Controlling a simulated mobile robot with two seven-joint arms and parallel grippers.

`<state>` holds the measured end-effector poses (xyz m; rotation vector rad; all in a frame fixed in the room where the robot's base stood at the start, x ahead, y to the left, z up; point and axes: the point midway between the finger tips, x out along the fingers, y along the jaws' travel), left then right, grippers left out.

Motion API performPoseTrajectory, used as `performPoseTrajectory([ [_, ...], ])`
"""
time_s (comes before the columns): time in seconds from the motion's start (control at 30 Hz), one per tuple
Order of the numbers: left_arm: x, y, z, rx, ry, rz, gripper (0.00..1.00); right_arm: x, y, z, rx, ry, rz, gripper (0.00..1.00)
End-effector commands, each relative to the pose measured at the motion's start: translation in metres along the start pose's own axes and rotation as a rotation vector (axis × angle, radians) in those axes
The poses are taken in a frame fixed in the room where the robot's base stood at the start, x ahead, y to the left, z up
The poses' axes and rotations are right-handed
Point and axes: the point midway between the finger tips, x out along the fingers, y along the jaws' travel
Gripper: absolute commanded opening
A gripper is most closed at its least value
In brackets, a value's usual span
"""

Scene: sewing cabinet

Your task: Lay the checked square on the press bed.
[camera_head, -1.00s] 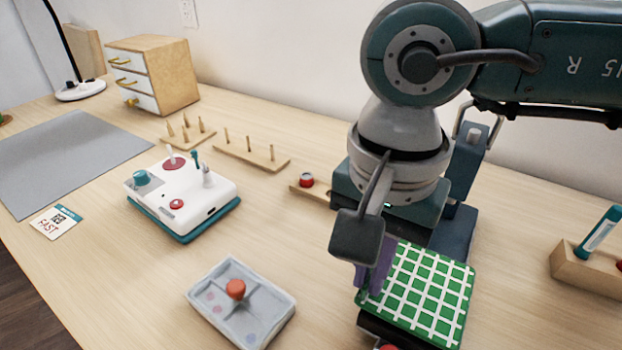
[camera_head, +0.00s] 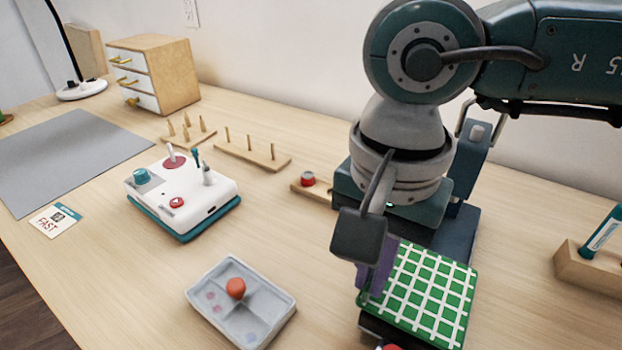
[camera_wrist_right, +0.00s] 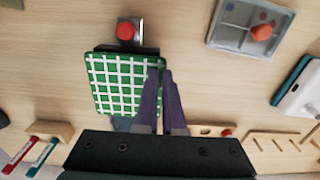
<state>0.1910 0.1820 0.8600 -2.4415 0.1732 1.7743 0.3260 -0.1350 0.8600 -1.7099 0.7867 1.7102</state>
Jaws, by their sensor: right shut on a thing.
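The checked square (camera_head: 432,290) is green with white lines and lies roughly flat over the dark press (camera_head: 376,326). It hides most of the press bed; I cannot tell whether its whole underside touches it. My right gripper (camera_head: 374,281) is shut on the square's edge, on its left side in the head view. In the right wrist view, the purple fingers (camera_wrist_right: 163,80) reach the right edge of the square (camera_wrist_right: 118,82). The press's red knob (camera_wrist_right: 126,31) shows beyond the square. My left gripper is not in view.
A grey divided tray (camera_head: 200,297) with an orange-red knob lies left of the press. A white machine (camera_head: 222,187) on a teal base, peg racks (camera_head: 250,155), a drawer cabinet (camera_head: 172,75) and a grey mat (camera_head: 70,155) stand farther left. A wooden holder (camera_head: 585,272) is at right.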

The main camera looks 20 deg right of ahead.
Motion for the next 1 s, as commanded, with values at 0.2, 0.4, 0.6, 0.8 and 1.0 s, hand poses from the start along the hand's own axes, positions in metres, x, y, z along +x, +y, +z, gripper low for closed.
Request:
performPoseTrajectory([
  [0.2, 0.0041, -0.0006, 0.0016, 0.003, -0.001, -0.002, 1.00, 0.0028, 0.0001, 0.0000, 0.000, 0.000, 0.000, 0.00],
  [0.4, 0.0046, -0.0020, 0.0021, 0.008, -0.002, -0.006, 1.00, 0.0028, 0.0002, 0.0000, 0.000, 0.000, 0.001, 0.00],
  [0.6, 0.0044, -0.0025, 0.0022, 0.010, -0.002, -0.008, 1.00, 0.0026, 0.0002, 0.0000, 0.000, 0.000, 0.000, 0.00],
  [0.8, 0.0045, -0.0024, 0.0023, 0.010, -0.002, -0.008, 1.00, 0.0027, 0.0002, -0.0001, 0.000, 0.000, 0.000, 0.23],
  [1.0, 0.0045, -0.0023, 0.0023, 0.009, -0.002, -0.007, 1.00, 0.0027, 0.0002, 0.0000, 0.000, 0.000, 0.000, 0.41],
])
